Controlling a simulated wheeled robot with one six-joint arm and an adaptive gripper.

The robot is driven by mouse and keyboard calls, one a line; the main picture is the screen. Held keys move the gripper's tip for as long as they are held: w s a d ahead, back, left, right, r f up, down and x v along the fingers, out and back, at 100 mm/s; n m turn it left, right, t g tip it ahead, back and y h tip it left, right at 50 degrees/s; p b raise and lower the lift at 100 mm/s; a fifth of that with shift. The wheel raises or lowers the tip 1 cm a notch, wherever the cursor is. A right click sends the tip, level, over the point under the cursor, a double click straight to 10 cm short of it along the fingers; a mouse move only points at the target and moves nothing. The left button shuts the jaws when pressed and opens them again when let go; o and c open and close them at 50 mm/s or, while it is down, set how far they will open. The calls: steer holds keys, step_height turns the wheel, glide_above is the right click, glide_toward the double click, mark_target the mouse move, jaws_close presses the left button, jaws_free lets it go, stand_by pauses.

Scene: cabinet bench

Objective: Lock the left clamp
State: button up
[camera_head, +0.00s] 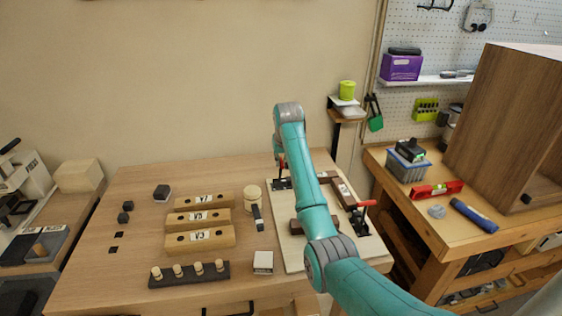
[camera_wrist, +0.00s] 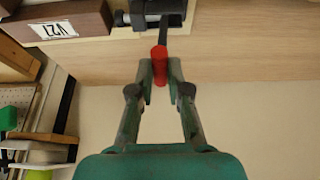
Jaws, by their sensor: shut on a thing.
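The left clamp (camera_head: 282,184) is a black toggle clamp at the back left of a pale board (camera_head: 292,252). Its red handle tip (camera_head: 281,162) shows just left of my arm, above the clamp's black base. In the wrist view the red handle (camera_wrist: 159,62) sits between the fingertips of my gripper (camera_wrist: 160,74), which is shut on it. A dark lever joins the handle to the clamp body (camera_wrist: 160,8) at the top of that view. In the head view my gripper is mostly hidden by my arm. The right clamp (camera_head: 358,220) has a red handle at the board's right side.
Brown wooden pieces (camera_head: 344,191) lie on the board, partly behind my arm; a labelled one (camera_wrist: 60,28) shows in the wrist view.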

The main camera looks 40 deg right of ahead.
steer(key=shift+w+a, duration=0.1)
steer(key=shift+a, duration=0.05)
steer(key=shift+w+a, duration=0.2)
steer(key=shift+a, duration=0.2)
steer(key=shift+w+a+f, duration=0.1)
steer(key=shift+w+a, duration=0.05)
steer(key=shift+a, duration=0.05)
steer(key=shift+w+a+f, duration=0.1)
steer(key=shift+w+a, duration=0.05)
steer(key=shift+a, duration=0.05)
steer(key=shift+w+a+f, duration=0.3)
steer(key=shift+a+f, duration=0.1)
steer(key=shift+a, duration=0.1)
stand_by(0.5)
